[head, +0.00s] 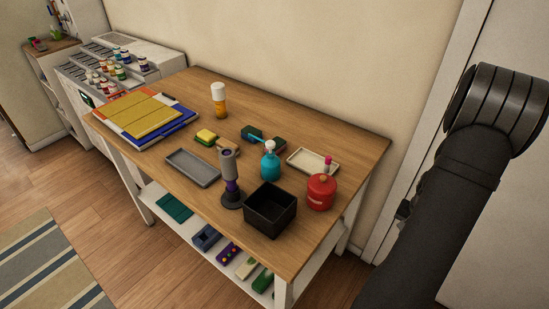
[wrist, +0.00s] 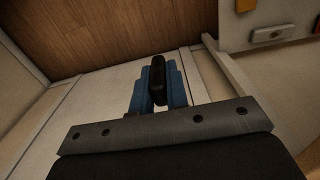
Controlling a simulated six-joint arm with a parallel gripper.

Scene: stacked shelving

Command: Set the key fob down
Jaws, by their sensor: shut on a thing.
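The key fob (wrist: 157,72) looks like a small, dark, rounded bar in the wrist view. My gripper (wrist: 158,88) is shut on it, with blue stepped fingers on both sides. The fob stands out past the fingertips, over or in front of a pale surface (wrist: 105,85). I cannot tell whether it touches that surface. In the head view my dark arm is at the right, and neither the gripper nor the fob can be made out.
The wooden tabletop (head: 330,128) holds a black open box (head: 270,212), a grey tray (head: 193,168), a cream tray (head: 305,160), a red canister (head: 321,192) and a teal bottle (head: 270,165). Several items lie on the white lower shelf (head: 185,228). A pale post (wrist: 228,68) stands near my gripper.

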